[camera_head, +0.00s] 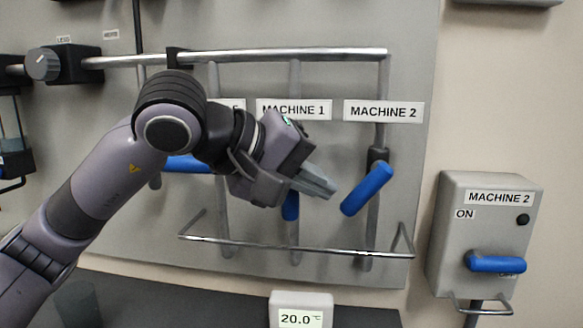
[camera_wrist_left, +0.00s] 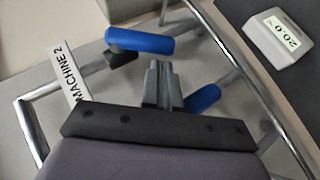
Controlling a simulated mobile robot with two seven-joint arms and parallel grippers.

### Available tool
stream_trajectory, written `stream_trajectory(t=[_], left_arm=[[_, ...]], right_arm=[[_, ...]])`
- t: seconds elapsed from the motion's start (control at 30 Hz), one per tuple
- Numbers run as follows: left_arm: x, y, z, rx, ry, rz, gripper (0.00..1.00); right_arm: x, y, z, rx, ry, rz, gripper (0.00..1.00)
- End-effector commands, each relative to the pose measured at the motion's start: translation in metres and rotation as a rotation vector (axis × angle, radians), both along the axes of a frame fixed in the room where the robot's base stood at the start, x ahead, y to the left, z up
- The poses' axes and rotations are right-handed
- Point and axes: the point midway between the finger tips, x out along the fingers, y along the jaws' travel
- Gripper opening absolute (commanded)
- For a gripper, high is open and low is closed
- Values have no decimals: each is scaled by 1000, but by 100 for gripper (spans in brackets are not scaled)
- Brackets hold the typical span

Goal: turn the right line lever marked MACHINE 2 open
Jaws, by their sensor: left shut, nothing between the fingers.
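The right line lever (camera_head: 367,189) has a blue handle below the MACHINE 2 label (camera_head: 383,111) on the wall panel. The handle slants from upper right to lower left, neither along nor square to its vertical pipe. My left gripper (camera_head: 328,189) is shut and empty, its fingertips just left of this handle. In the left wrist view the closed fingers (camera_wrist_left: 160,84) point towards the blue MACHINE 2 handle (camera_wrist_left: 140,42), just beyond the tips; I cannot tell whether they touch. My right gripper is in neither view.
The MACHINE 1 lever (camera_head: 290,206) hangs behind my left gripper, partly hidden. Another blue lever (camera_head: 188,164) lies level behind my arm. A metal guard rail (camera_head: 300,246) runs below the levers. A MACHINE 2 switch box (camera_head: 480,235) stands at right, and a 20.0 display (camera_head: 301,309) sits below.

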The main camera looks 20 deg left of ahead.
Motion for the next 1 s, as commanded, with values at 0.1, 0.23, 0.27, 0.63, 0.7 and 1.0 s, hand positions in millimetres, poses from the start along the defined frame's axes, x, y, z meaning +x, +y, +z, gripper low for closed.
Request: stream_trajectory(t=[0.1,0.23,0.27,0.63,0.7,1.0], left_arm=[[9,-6,-6,-1,2,-1,0],[13,-8,-9,1,0,1,0],[13,-8,-9,0,-1,1,0],[13,-9,-12,-12,-4,1,0],[13,-9,-15,-34,-12,1,0],[14,-11,-23,-182,-53,3,0]], right_arm=[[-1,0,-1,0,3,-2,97],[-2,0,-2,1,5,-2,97],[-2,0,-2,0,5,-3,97],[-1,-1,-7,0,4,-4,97],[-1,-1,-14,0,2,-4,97],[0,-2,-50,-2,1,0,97]])
